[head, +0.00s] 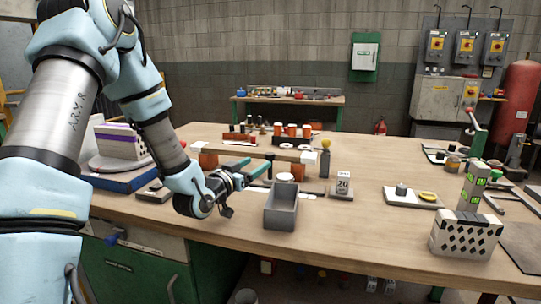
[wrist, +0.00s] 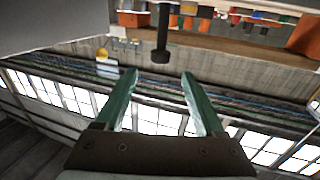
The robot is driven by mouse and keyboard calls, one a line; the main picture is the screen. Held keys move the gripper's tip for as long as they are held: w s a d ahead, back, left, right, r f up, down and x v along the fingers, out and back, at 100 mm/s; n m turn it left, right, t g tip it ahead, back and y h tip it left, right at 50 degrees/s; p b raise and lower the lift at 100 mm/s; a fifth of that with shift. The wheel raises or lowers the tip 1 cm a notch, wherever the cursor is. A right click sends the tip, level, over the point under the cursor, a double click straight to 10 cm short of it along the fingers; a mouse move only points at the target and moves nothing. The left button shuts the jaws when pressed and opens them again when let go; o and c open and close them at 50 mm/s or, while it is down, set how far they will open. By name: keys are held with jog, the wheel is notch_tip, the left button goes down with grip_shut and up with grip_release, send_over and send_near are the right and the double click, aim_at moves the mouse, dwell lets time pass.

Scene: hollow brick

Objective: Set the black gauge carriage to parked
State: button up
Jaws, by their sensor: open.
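My gripper (head: 258,163) is open and empty above the bench, its two green fingers pointing toward the raised beam. In the wrist view its fingertips (wrist: 160,74) are well apart. A black post with a round knob (wrist: 160,42) shows just beyond the gap between them, apart from both fingers. It may be part of the black gauge carriage, but I cannot tell for sure. In the head view the carriage cannot be clearly made out; a dark flat strip lies on the bench below the fingers. No parked mark can be read.
A wooden beam (head: 240,149) on orange bricks (head: 208,160) stands behind my gripper. A grey open bin (head: 281,212) is in front of it.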

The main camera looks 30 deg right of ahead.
aim_at(267, 157)
jog(key=p+x, duration=0.1)
jog(key=x, duration=0.8)
jog(key=shift+w+d+p, duration=0.1)
jog(key=shift+d+p, duration=0.05)
jog(key=shift+p, duration=0.25)
grip_shut()
dwell(0.9)
